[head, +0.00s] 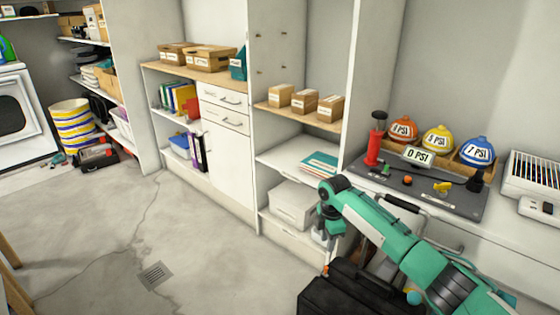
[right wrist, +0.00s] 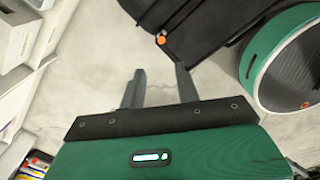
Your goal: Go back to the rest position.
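My right arm comes in from the lower right in the head view, bent at the elbow and hanging down in front of the shelving. Its right gripper (head: 325,242) is small and partly hidden there, close to the lower shelf front. In the right wrist view the right gripper (right wrist: 160,82) shows two grey fingers standing apart with nothing between them, above the pale floor. A black part of my base lies beyond the fingertips. My left gripper is in neither view.
A white bin (head: 292,203) stands on the low shelf beside my right arm. Above it are papers (head: 320,164) and small cartons (head: 304,101). A grey board (head: 420,190) with a red pump (head: 375,140) lies on the counter to the right. The floor (head: 200,240) at left is largely clear.

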